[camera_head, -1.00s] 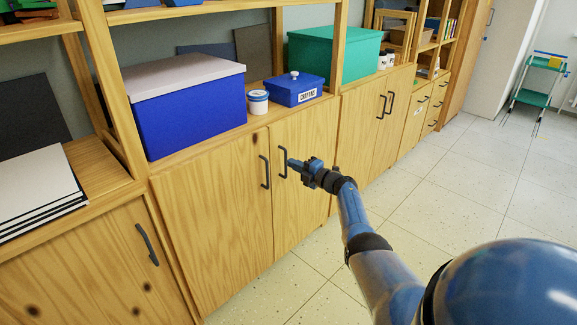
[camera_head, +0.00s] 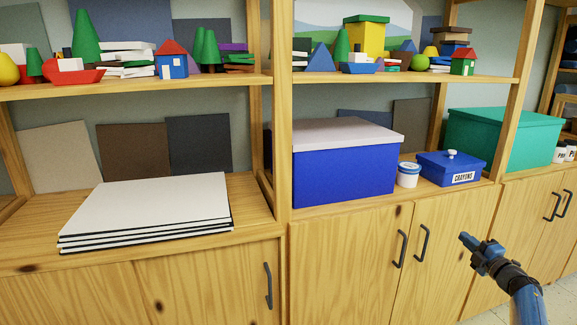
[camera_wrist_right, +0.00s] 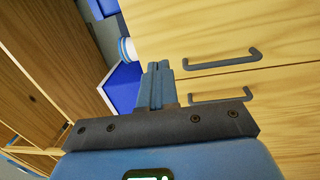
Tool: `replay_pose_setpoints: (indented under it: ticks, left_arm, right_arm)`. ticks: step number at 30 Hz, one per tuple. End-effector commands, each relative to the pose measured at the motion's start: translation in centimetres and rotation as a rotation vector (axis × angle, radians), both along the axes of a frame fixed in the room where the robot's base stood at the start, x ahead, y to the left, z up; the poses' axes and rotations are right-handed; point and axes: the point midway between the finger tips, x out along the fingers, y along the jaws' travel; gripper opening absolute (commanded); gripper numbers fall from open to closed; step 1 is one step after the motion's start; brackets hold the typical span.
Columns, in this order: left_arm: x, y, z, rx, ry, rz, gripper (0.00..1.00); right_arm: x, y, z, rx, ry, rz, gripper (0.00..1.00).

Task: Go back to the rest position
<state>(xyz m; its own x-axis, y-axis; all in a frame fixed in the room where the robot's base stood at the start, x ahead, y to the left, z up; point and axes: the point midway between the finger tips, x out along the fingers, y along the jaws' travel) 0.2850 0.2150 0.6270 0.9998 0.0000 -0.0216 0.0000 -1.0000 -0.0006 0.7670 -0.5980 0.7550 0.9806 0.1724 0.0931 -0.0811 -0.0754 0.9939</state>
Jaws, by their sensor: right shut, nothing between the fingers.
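My right gripper (camera_head: 467,240) is at the lower right of the head view, in front of the cabinet doors and to the right of their two dark handles. It is shut, with nothing between its fingers, and stands apart from the handles. In the right wrist view its fingers (camera_wrist_right: 157,68) are together, pointing toward the cabinet front. My left gripper does not show in either view.
Cabinet doors (camera_head: 345,265) with dark handles (camera_head: 423,243) stand close ahead. On top are a blue box (camera_head: 345,175), a jar (camera_head: 408,176), a crayons box (camera_head: 450,170), a teal box (camera_head: 505,138) and white boards (camera_head: 150,208). Toys fill the shelf (camera_head: 200,86) above. Floor shows at lower right.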

Motion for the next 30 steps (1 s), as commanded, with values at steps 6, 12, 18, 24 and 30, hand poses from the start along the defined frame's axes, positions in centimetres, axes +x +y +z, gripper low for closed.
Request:
replay_pose_setpoints:
  ticks: [6,12,18,24,30]
  left_arm:
    - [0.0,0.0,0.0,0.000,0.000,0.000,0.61]
    - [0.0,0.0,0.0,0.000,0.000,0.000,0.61]
    - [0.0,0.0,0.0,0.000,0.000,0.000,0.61]
    - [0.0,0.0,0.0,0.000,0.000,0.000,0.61]
    - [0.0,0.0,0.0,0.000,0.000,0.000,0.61]
  right_arm:
    - [-1.2,-1.4,5.8,0.139,-0.222,-0.115,0.00]
    - [-4.2,2.4,4.1,0.371,-0.361,-0.148,0.00]
    - [-8.5,8.1,0.4,0.609,-0.420,-0.139,0.00]
    - [-13.8,14.2,-3.4,0.835,-0.421,-0.116,0.00]
    - [-19.9,20.2,-6.5,1.045,-0.376,-0.089,0.00]
